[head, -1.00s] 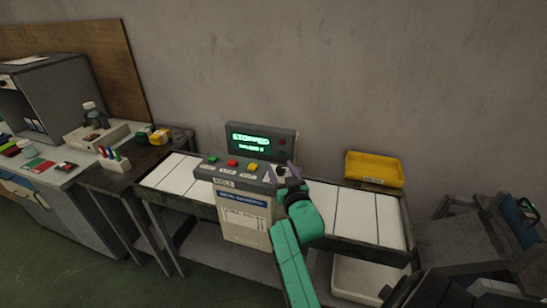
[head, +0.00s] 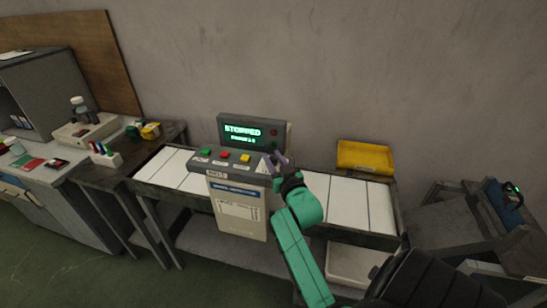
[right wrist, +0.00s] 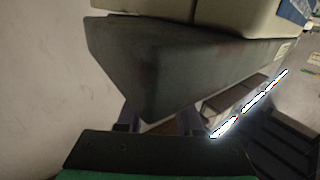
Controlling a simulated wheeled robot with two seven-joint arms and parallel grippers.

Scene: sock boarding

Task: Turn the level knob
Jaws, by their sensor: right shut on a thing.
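In the right wrist view the gripper (right wrist: 158,124) shows below the dark corner of the panel (right wrist: 180,70), and the knob is out of sight. My left gripper is not in view.
A yellow tray (head: 365,156) sits behind the conveyor's right part. The conveyor with white panels (head: 350,203) runs either side of the cabinet. A dark side table (head: 125,165) stands at left, and a chair-like grey stand (head: 455,215) at right.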

